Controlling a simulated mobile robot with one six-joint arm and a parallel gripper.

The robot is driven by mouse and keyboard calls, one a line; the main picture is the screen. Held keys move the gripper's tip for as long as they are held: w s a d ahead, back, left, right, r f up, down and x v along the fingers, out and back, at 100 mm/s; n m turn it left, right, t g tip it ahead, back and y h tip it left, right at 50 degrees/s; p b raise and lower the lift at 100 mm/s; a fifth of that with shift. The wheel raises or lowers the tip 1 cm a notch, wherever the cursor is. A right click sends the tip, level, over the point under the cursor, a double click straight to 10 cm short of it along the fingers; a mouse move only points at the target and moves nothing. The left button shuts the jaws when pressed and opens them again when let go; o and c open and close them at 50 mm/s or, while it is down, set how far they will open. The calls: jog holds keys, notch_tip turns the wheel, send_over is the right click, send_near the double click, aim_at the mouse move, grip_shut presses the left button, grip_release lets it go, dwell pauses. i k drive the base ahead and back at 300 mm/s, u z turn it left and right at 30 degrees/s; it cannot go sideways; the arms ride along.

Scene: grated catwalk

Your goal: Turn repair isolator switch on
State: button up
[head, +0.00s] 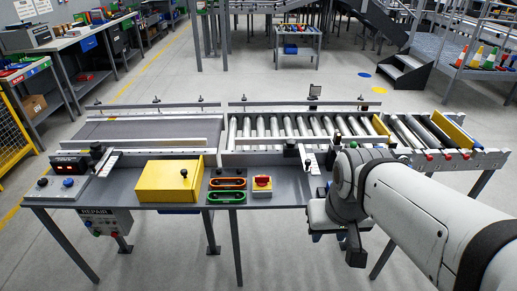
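A rotary switch with a red knob on a yellow plate (262,182) sits on a small grey box at the front of the bench, just right of the red and green handles. Its on or off position is too small to read. A grey box labelled REPAIR (97,212) hangs under the bench's left front edge, with small coloured controls. I cannot tell which of the two is the repair isolator. My gripper (336,237) is in front of the bench, right of the rotary switch and apart from it. Its fingers are partly hidden by my wrist, so its opening is unclear.
A yellow box (169,181) and red (227,183) and green handles (226,196) stand left of the rotary switch. A roller conveyor (300,128) runs behind. A red display (70,165) and push buttons are at far left. The floor before the bench is clear.

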aim_at(262, 181)
jog(key=z, duration=0.55)
jog(key=k, duration=0.95)
jog(key=z, duration=0.95)
jog(key=k, duration=0.25)
jog(key=u, duration=0.35)
jog(key=i, duration=1.25)
jog(key=u, duration=1.2)
jog(key=i, duration=0.9)
jog(key=u, duration=0.5)
jog(key=k, duration=0.9)
jog(key=u, duration=0.15)
jog(key=i, duration=0.6)
jog(key=z, duration=0.05)
